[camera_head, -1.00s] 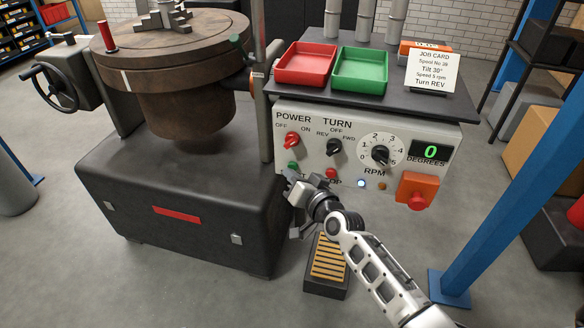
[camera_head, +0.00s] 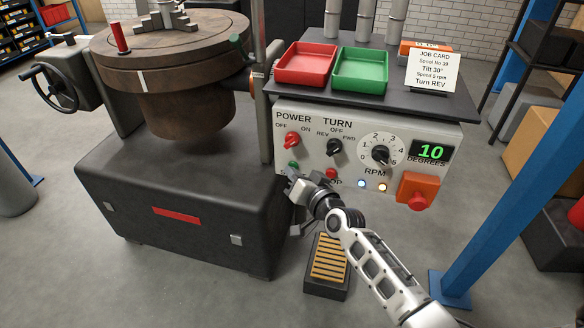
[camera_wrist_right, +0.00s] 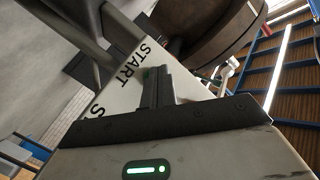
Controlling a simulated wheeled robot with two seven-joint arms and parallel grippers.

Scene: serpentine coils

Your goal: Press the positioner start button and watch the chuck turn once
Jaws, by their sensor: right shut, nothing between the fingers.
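The control panel (camera_head: 402,165) carries a green start button (camera_head: 293,166), partly hidden by my right gripper (camera_head: 291,183). The gripper is shut and empty, its tip at or very near the button; contact cannot be told. In the wrist view the shut fingers (camera_wrist_right: 156,88) cover most of the button, beside the START label (camera_wrist_right: 132,62). The positioner's round table (camera_head: 175,55) bears a stepped chuck (camera_head: 163,18), a red peg (camera_head: 121,38) and a white mark (camera_head: 143,81). The degrees display (camera_head: 431,151) reads 10. A blue-white and an amber lamp (camera_head: 382,187) are lit. My left gripper is out of view.
A red tray (camera_head: 305,64), a green tray (camera_head: 360,70) and the job card (camera_head: 433,72) stand on top of the panel. A red stop knob on an orange box (camera_head: 417,190) is at right. A blue post (camera_head: 510,160) stands right of my arm. A slatted pedal (camera_head: 329,262) lies below.

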